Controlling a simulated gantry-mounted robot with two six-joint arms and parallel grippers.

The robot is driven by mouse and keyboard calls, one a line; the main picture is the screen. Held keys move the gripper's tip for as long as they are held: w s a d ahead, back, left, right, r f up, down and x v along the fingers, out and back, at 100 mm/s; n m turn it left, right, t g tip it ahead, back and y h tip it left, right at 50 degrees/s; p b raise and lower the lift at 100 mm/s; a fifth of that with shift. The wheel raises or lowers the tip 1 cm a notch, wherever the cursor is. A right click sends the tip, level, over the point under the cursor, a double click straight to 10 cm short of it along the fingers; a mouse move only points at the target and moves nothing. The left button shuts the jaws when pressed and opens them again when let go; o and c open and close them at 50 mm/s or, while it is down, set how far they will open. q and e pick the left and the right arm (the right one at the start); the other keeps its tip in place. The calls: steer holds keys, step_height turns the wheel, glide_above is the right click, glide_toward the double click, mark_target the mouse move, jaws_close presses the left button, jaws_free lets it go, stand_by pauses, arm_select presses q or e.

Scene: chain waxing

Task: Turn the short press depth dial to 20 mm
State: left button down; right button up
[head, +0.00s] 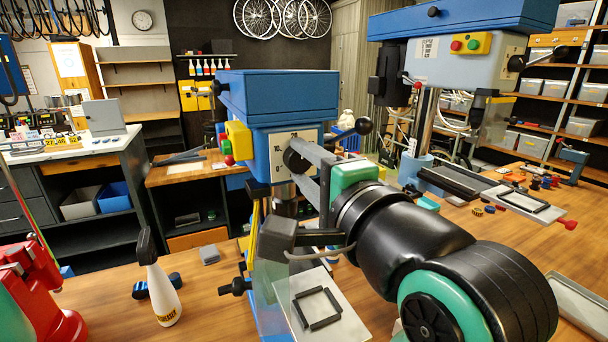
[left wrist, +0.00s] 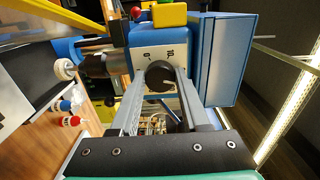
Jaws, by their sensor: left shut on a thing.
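The short press (head: 270,95) is a blue bench press in the middle of the head view. Its depth dial (left wrist: 157,72) is a round black knob on a white scale plate (head: 308,136) on the head's side. The dial also shows in the head view (head: 292,157), partly covered by a finger. My left gripper (left wrist: 160,82) has its two long grey fingers on either side of the knob, shut on it. In the left wrist view 0 and 10 are readable on the scale. The pointer's exact reading is too small to tell. My right gripper is not in view.
A taller press (head: 440,62) stands at the back right. A black-handled lever (head: 363,126) sticks out beside the short press. A white bottle (head: 160,290) and a red tool (head: 35,300) stand at the left. A plate with a black square frame (head: 335,322) lies below.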

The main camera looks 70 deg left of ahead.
arm_select(q)
steer(key=shift+n+b, duration=0.35)
steer(key=shift+n, duration=0.95)
steer(key=shift+c, duration=1.9)
jaws_free()
steer(key=w+d+p, duration=0.1)
steer(key=d, duration=1)
steer(key=shift+d, duration=0.25)
steer(key=shift+p, duration=0.3)
